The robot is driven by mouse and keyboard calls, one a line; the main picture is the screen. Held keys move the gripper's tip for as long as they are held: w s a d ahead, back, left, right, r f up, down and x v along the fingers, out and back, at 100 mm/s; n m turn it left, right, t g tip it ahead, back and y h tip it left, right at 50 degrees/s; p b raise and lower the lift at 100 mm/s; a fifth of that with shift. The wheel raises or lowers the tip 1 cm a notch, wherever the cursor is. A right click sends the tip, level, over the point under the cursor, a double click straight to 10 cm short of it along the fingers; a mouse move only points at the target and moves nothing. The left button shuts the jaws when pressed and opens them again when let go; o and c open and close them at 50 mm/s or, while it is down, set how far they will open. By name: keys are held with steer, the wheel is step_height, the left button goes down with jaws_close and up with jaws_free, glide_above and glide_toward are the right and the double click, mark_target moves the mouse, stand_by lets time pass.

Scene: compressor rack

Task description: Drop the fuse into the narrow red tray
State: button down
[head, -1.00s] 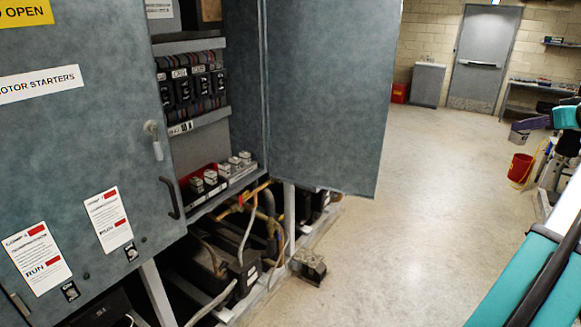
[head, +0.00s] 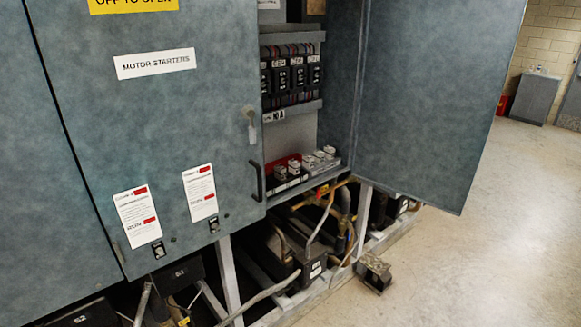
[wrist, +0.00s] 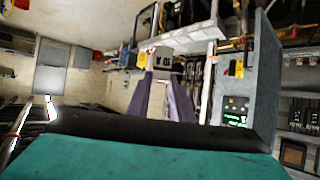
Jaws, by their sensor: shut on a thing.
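In the wrist view my gripper (wrist: 161,80) is shut on a pale fuse (wrist: 164,57) with dark markings, held between the tips of its two fingers. My gripper and this fuse are not in the head view. The narrow red tray (head: 272,165) sits on the bottom shelf inside the open cabinet, low at the middle of the head view. A couple of pale fuse-like blocks (head: 294,167) stand at the tray. My gripper's distance from the tray cannot be told.
An open grey cabinet door (head: 425,100) stands right of the shelf. A shut door (head: 150,90) with labels is to the left. More pale blocks (head: 319,156) stand right of the tray. Pipes and a dark unit (head: 310,265) lie below. Open floor (head: 510,230) is at right.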

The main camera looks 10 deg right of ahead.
steer(key=s+a+f+m+h+b, duration=0.1)
steer(key=s+f+b, duration=0.2)
steer(key=s, duration=0.6)
steer(key=s+f+m+b, duration=0.1)
steer(key=s+f+b, duration=0.3)
steer(key=s, duration=0.5)
steer(key=s+a+f+g+h+b, duration=0.1)
steer(key=s+f+b, duration=0.2)
steer(key=s+f, duration=0.3)
steer(key=s, duration=0.3)
steer(key=shift+s+a+m+h+b, duration=0.3)
steer(key=shift+s+m+b, duration=0.05)
steer(key=shift+m+b, duration=0.05)
steer(key=shift+s+f, duration=0.1)
steer(key=shift+s, duration=0.05)
